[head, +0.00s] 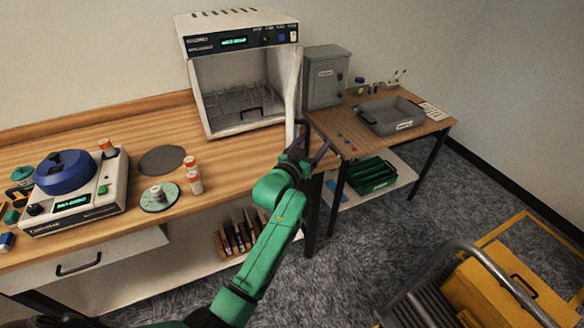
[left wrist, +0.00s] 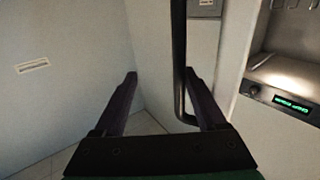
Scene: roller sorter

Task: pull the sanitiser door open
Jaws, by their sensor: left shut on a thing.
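The sanitiser (head: 242,50) is a white cabinet with a dark control strip and green display at the back of the wooden bench. Its door (head: 292,98) stands swung open on the right side, seen nearly edge-on. The inside shows a wire rack. In the left wrist view the handle (left wrist: 179,60) is a vertical bar by the right finger of my gripper (left wrist: 160,80). Fingers partly hide the handle in the head view. My right gripper is not in view.
A grey metal box (head: 327,78) and a grey tray (head: 390,116) stand on the side table to the right. A device with a blue lid (head: 65,172) and small jars are on the bench at left. A yellow cart (head: 500,290) is at lower right.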

